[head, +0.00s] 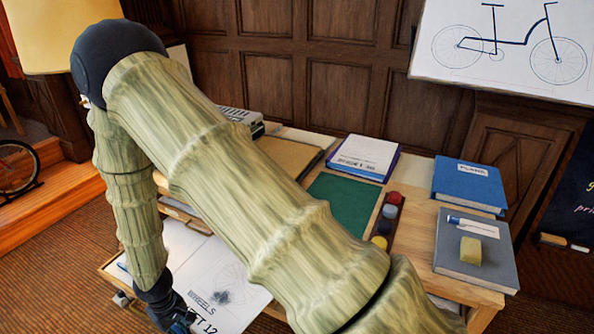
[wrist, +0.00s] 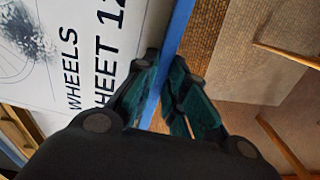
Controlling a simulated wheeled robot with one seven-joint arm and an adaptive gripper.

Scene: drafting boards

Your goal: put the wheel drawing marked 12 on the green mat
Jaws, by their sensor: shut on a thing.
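The wheel drawing marked 12 (head: 230,291) is a white sheet with a grey spoked wheel and the words WHEELS and SHEET 12, partly behind my arm at the table's left front. It fills the left of the wrist view (wrist: 62,70), with a blue edge strip. My gripper (head: 182,322) is at its near left edge. In the wrist view its dark green fingers (wrist: 160,100) are shut on that blue edge. I cannot tell whether the drawing touches the table. The green mat (head: 343,215) lies mid-table, bare where visible, partly hidden by my arm.
Behind the mat is a white-topped pad (head: 365,156). A tray of coloured pots (head: 386,221) borders its right side. A blue book (head: 470,183) and a grey book (head: 460,252) with a yellow block lie at right. A brown folder (head: 287,160) lies behind left.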

